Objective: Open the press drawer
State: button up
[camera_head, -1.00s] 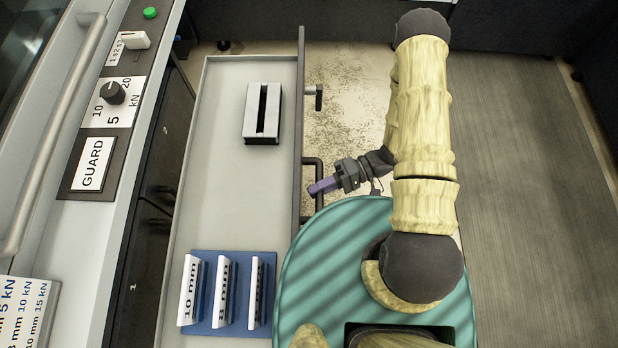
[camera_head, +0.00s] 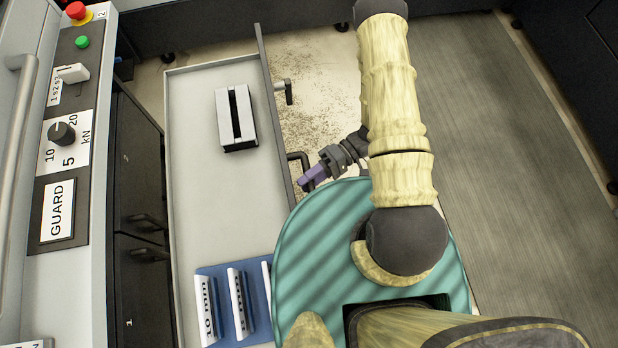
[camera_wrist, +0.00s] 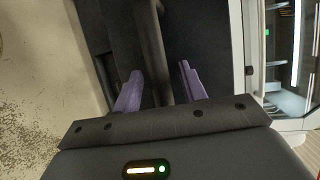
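The press drawer (camera_head: 205,190) is pulled out from the dark cabinet, its grey tray showing. Its thin dark front panel (camera_head: 270,95) carries two dark handles, an upper one (camera_head: 287,91) and a lower one (camera_head: 302,158). My gripper (camera_head: 312,178) is just outside the panel, close beside the lower handle. In the wrist view my two purple fingers (camera_wrist: 160,90) stand apart, with a dark bar (camera_wrist: 152,45) running between them. I see gaps beside the bar, so the fingers do not look closed on it.
A grey slotted block (camera_head: 236,118) lies in the drawer. A blue rack (camera_head: 259,297) holding labelled white pieces sits at its near end. The press panel with a knob (camera_head: 61,133), a GUARD label (camera_head: 58,211) and a red button (camera_head: 76,10) is at left. Floor at right is clear.

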jog(key=shift+d, duration=0.1)
dwell(0.3)
jog(key=p+v, duration=0.1)
jog(key=v, duration=1.6)
jog(key=shift+p, duration=0.4)
jog(key=shift+w+r, duration=0.1)
jog(key=shift+w, duration=0.05)
jog(key=w+a+r+t+h, duration=0.1)
jog(key=w+r+t+h, duration=0.1)
jog(key=w+r+t, duration=0.3)
jog(key=w+a+t+h+p, duration=0.1)
jog(key=w+t+h, duration=0.15)
jog(key=w, duration=0.45)
jog(key=w+a+r+t+h, duration=0.1)
jog(key=w+r+t, duration=0.2)
jog(key=w+t, duration=0.3)
notch_tip(320, 180, up, 6)
jog(key=w+d+m+t+h, duration=0.1)
jog(key=w+d+t+h, duration=0.1)
jog(key=w+d+h, duration=0.15)
jog(key=s+d+r+m+h+p, duration=0.1)
jog(key=s+d+r+m+h, duration=0.15)
jog(key=s+r+h, duration=0.35)
jog(key=s+a+r+m+g, duration=0.1)
jog(key=s+a+r+g, duration=0.1)
jog(key=s, duration=0.6)
jog(key=s+a+r+g+y, duration=0.1)
jog(key=s+a+r+g, duration=0.2)
jog(key=s, duration=0.5)
jog(key=shift+m+p, duration=0.35)
